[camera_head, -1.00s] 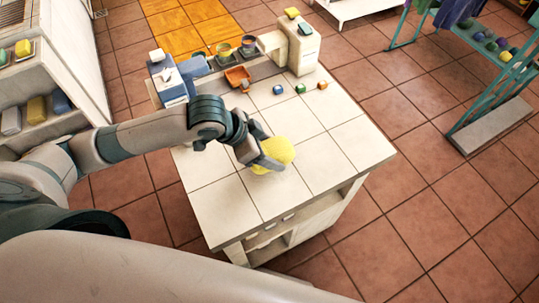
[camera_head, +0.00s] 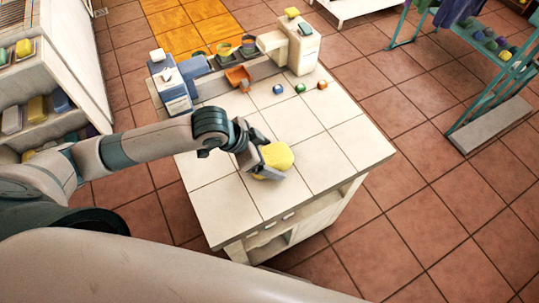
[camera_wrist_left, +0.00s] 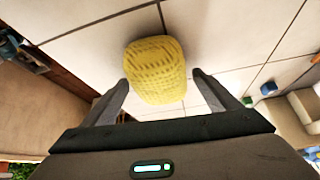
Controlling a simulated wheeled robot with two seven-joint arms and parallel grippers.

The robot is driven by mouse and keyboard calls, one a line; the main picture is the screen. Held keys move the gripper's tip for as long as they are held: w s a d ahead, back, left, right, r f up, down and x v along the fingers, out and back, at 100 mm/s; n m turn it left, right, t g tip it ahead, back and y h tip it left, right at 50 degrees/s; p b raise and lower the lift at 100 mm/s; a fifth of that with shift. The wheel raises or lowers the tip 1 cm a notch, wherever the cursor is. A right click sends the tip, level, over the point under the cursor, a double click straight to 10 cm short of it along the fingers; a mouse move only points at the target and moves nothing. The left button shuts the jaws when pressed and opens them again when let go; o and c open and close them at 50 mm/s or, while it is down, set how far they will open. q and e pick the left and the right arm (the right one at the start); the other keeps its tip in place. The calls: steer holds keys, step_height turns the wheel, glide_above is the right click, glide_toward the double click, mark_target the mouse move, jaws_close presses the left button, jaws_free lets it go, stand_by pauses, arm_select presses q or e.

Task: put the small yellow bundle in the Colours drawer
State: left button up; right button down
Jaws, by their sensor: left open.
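The small yellow bundle (camera_head: 277,155) has a knitted-looking surface and is on or just above the pale tiled table (camera_head: 325,155). In the left wrist view the bundle (camera_wrist_left: 155,65) lies ahead of and partly between the fingertips, with a gap on each side. My left gripper (camera_head: 266,161) is at the bundle in the head view; its jaws (camera_wrist_left: 161,82) are open in the wrist view. My right gripper is not in view. I cannot read any label marking the Colours drawer.
An orange tray (camera_head: 238,77), a blue ball (camera_head: 278,89), a green ball (camera_head: 300,88) and an orange block (camera_head: 322,85) are at the table's back. A blue-and-white box (camera_head: 172,90) and a cream unit (camera_head: 302,48) stand there too. The table's right side is clear.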

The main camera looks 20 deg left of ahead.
arm_select(q)
steer(key=shift+r, duration=0.2)
steer(key=shift+s+a+r, duration=0.2)
steer(key=shift+a+r, duration=0.15)
steer(key=shift+r, duration=0.2)
steer(key=b+v, duration=0.1)
steer(key=v, duration=0.9)
steer(key=shift+r, duration=0.2)
steer(key=shift+o, duration=0.4)
steer(key=shift+a, duration=0.2)
